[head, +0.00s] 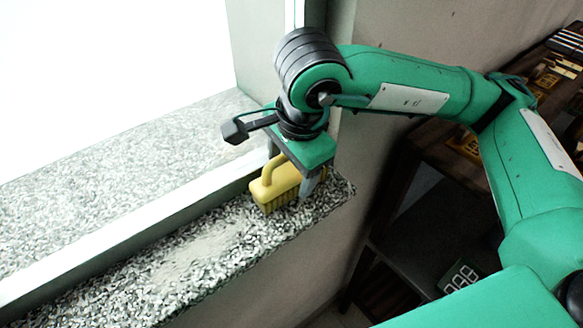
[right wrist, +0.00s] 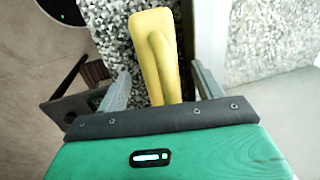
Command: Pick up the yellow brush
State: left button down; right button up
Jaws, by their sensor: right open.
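The yellow brush (head: 275,188) lies on the speckled stone sill (head: 215,248), near the sill's right end, with its handle loop upward. My right gripper (head: 307,186) is above and around it, pointing down. In the right wrist view, the brush (right wrist: 155,55) lies between the two spread fingers of the right gripper (right wrist: 160,88), with a gap visible on either side. The gripper is open, and the near end of the brush is hidden by the gripper body. My left gripper is not in view.
A white window frame (head: 150,222) runs along the back of the sill, with another speckled ledge (head: 90,165) beyond it. The sill ends just right of the brush. A dark shelf (head: 425,215) with several items stands at the right. The sill's left part is clear except for a pale dusty patch (head: 190,255).

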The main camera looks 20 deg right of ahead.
jog(key=shift+f, duration=0.1)
jog(key=shift+c, duration=0.4)
jog(key=c, duration=1.1)
jog(key=shift+o, duration=0.2)
notch_tip(320, 180, up, 12)
jog(key=b, duration=0.4)
jog(key=shift+a+f, duration=0.1)
notch_tip(320, 180, up, 8)
jog(key=b, duration=0.1)
